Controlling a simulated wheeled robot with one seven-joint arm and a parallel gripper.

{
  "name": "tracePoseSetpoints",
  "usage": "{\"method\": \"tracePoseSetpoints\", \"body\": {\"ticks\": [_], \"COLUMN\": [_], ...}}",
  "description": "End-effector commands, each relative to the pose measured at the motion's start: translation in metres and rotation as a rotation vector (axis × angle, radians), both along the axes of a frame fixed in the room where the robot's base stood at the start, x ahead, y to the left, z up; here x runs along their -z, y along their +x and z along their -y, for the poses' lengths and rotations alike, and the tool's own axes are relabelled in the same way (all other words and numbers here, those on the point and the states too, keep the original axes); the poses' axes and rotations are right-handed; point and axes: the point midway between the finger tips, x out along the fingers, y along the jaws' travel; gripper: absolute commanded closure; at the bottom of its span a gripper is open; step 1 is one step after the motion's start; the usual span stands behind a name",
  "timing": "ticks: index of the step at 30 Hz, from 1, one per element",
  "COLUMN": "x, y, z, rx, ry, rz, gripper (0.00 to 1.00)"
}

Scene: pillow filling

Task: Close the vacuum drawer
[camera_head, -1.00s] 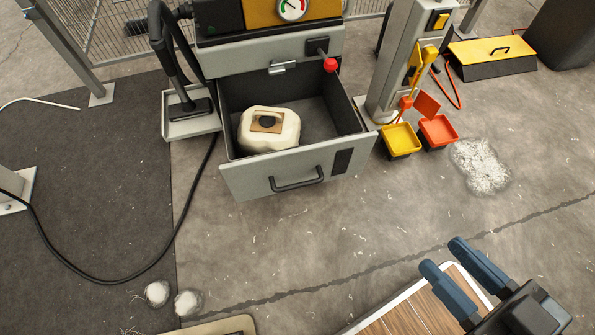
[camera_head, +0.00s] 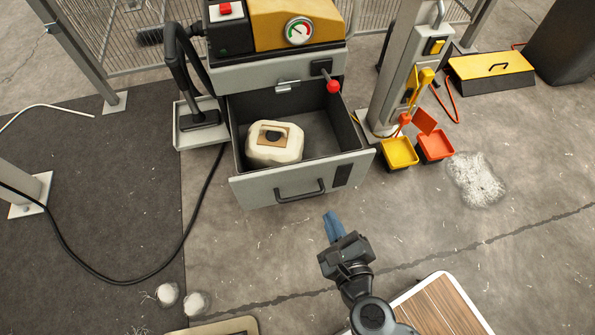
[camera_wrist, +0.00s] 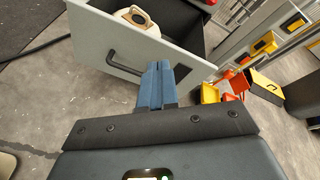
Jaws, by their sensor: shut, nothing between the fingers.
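The vacuum drawer (camera_head: 262,191) is a grey drawer pulled well out of the vacuum (camera_head: 294,71), with a dark handle (camera_head: 299,191) on its front. A cream bag (camera_head: 262,154) with a tan collar and dark round opening lies inside, towards the left. In the wrist view the drawer front (camera_wrist: 99,31) and its handle (camera_wrist: 124,68) are beyond the fingers, to the left. My gripper (camera_head: 331,218) has its blue fingers together and empty. It is in front of the drawer, below and right of the handle. In the wrist view the fingertips (camera_wrist: 156,66) overlap the drawer front's lower edge; contact cannot be told.
A red-knobbed lever (camera_head: 333,87) and a latch (camera_head: 288,87) sit above the drawer. A grey post with yellow (camera_head: 399,153) and orange (camera_head: 435,146) dustpans stands to the right. White fluff (camera_head: 475,180) lies on the floor. A wood-topped surface (camera_head: 440,308) is near me.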

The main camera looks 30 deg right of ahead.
Motion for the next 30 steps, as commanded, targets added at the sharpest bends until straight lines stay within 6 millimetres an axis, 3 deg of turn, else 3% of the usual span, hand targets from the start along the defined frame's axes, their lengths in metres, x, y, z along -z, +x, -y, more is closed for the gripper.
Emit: {"method": "tracePoseSetpoints", "body": {"ticks": [1, 3, 9, 17, 30], "x": [0.005, 0.019, 0.042, 0.057, 0.1], "y": [0.017, 0.032, 0.055, 0.073, 0.143], "z": [-0.007, -0.014, -0.03, -0.029, -0.01], "rx": [0.047, 0.117, 0.244, 0.267, 0.266], "ry": [0.128, 0.288, 0.559, 0.606, 0.604], "rz": [0.002, -0.006, -0.029, -0.032, -0.032], "gripper": [1.0, 1.0, 1.0, 1.0, 1.0]}}
